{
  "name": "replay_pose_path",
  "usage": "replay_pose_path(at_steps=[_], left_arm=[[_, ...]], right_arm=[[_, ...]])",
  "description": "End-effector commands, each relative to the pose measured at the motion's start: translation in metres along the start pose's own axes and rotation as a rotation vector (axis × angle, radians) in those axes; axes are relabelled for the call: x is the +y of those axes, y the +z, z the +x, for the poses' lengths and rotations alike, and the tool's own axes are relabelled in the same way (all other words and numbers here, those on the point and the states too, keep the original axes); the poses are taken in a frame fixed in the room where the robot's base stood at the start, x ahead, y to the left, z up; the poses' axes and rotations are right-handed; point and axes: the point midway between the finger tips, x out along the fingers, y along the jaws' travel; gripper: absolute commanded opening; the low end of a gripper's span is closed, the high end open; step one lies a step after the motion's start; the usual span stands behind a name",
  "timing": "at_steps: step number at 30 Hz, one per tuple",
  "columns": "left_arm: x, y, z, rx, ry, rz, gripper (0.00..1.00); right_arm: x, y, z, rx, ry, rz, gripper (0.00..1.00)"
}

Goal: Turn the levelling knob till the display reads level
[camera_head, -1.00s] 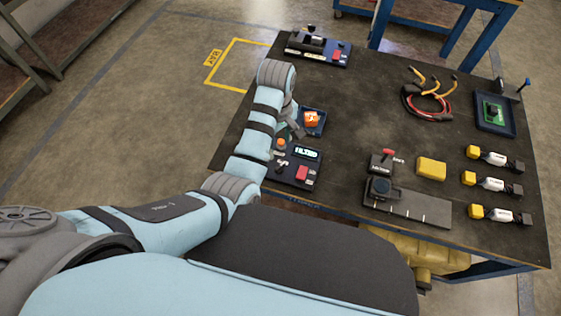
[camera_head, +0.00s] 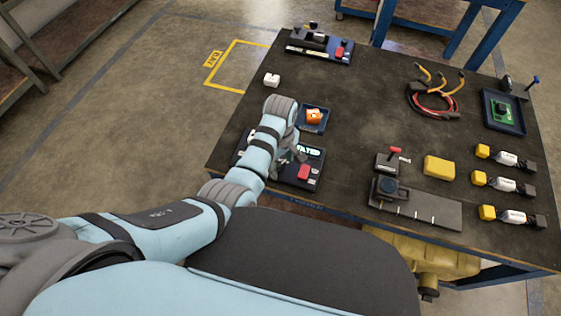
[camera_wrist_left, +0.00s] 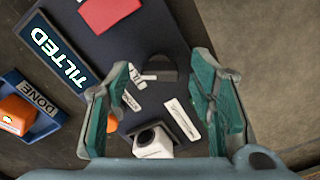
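The levelling device (camera_head: 312,180) is a dark panel at the near left of the table. Its lit display (camera_head: 309,152) is partly covered by my arm; in the left wrist view the display (camera_wrist_left: 58,55) reads TILTED. A dark rounded part (camera_wrist_left: 163,68), perhaps the levelling knob, lies beyond and between the fingertips, with white labels near it. My left gripper (camera_head: 292,155) is over the panel. In the left wrist view its fingers (camera_wrist_left: 165,95) are wide apart with nothing held. An orange part (camera_wrist_left: 111,122) is mostly hidden behind one finger. My right gripper is out of view.
A white block (camera_wrist_left: 153,140) with a dark round top is near the gripper. A blue tray (camera_head: 325,126) with an orange piece (camera_head: 314,117) stands behind. A white cube (camera_head: 271,80) sits at the table's left edge.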

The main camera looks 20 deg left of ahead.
Motion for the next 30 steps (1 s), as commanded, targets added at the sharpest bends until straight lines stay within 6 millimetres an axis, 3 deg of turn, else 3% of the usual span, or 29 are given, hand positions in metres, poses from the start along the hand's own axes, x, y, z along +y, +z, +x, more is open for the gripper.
replay_pose_path(at_steps=[1,6,9,19,30], left_arm=[[0.000,0.000,0.000,0.000,0.000,0.000,0.40],[0.000,0.000,0.000,0.000,0.000,0.000,0.13],[0.000,0.000,0.000,0.000,0.000,0.000,0.02],[0.000,0.000,-0.003,0.000,-0.002,0.058,0.02],[0.000,-0.001,-0.004,0.001,-0.001,0.295,0.02]], right_arm=[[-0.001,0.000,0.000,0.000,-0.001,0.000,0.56],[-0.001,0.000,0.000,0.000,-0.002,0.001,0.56],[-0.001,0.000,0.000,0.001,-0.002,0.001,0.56],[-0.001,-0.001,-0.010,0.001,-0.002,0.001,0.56],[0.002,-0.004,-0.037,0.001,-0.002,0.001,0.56]])
